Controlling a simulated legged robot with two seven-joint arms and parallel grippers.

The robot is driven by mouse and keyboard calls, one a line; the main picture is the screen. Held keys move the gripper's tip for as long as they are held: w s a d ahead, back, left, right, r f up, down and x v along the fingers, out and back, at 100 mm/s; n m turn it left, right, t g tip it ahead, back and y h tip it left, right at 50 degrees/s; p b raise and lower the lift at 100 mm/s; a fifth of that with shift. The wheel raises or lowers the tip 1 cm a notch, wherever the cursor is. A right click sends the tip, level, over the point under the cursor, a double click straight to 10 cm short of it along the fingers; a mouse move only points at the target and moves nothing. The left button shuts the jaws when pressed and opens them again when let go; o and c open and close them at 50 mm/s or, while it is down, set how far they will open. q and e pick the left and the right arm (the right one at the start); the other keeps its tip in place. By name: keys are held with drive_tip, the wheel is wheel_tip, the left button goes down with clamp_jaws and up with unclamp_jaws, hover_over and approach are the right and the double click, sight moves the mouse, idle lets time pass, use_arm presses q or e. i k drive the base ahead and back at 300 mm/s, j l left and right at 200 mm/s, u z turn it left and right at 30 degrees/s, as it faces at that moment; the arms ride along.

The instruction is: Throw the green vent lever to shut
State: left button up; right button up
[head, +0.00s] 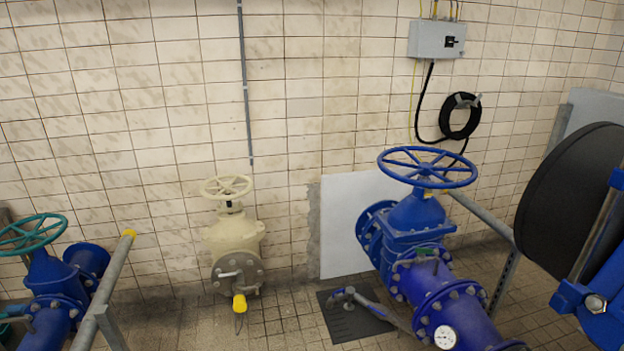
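A small green piece (427,251), which looks like the vent lever, sits on top of the blue pipe just below the blue valve body (418,213). It is small in the picture, and I cannot tell its exact angle. The large blue handwheel (427,167) stands above it. Neither of my grippers shows in the head view.
A cream valve (234,240) stands by the tiled wall. A teal handwheel (30,234) tops blue pipework at left. A grey rail (103,290) with a yellow end is near it. A large black disc (570,190) blocks the right. A pressure gauge (445,337) sits low on the pipe.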

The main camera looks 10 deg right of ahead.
sight(422, 251)
drive_tip(key=i+j+z, duration=0.2)
drive_tip(key=i, duration=0.35)
drive_tip(key=i+z, duration=0.25)
drive_tip(key=i, duration=0.3)
drive_tip(key=i+j+z, duration=0.2)
drive_tip(key=i, duration=0.35)
drive_tip(key=i+j+z, duration=0.2)
drive_tip(key=i+j, duration=0.25)
drive_tip(key=i+j+z, duration=1.1)
drive_tip(key=j, duration=0.25)
drive_tip(key=k, duration=0.1)
